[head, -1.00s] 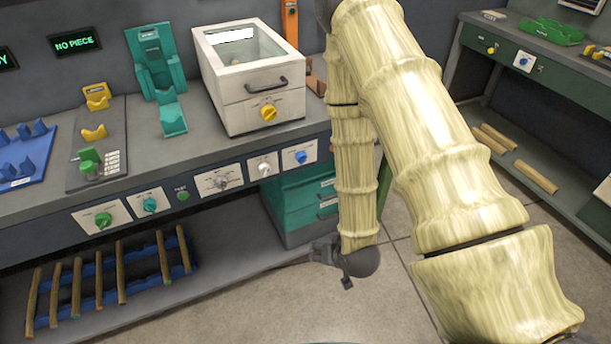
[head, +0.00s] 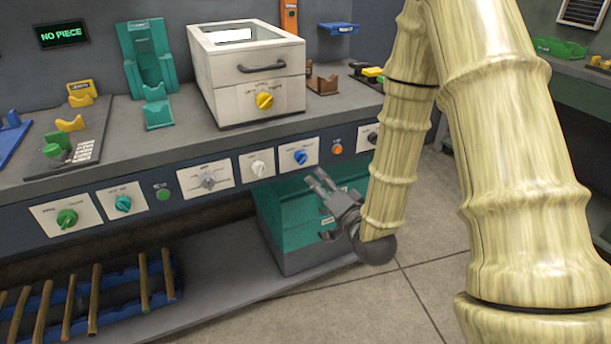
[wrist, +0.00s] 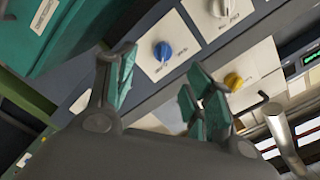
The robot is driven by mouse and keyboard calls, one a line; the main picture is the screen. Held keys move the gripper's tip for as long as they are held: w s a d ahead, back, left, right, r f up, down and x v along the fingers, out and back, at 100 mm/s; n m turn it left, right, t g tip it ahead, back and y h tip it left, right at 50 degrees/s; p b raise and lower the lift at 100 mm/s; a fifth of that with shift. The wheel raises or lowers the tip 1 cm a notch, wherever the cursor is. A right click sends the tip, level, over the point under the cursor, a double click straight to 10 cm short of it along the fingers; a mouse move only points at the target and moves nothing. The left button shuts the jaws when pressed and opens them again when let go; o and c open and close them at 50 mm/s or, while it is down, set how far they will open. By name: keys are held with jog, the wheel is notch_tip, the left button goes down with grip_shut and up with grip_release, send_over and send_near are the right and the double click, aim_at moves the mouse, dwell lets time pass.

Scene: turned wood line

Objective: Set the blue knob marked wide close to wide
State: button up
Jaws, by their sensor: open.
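The blue knob (head: 300,157) sits on a white plate on the front panel of the bench. Its lettering is too small to read in the head view. In the wrist view the blue knob (wrist: 162,52) appears just beyond the fingertips, between the two sides of the jaws, on its white plate. My gripper (head: 322,205) is open and empty, in front of the bench and below and slightly right of the knob. The teal-padded fingers (wrist: 160,90) show apart in the wrist view, and do not touch the knob.
A white knob (head: 258,168) is left of it and an orange button (head: 336,149) right. Grey, teal and green knobs continue left. A yellow knob (head: 264,100) is on the white box above.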

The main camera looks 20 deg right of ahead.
aim_at(304, 161)
jog(key=w, duration=0.7)
jog(key=w+b, duration=0.1)
jog(key=w, duration=0.3)
jog(key=shift+a+r, duration=0.1)
jog(key=shift+r, duration=0.2)
jog(key=c, duration=1)
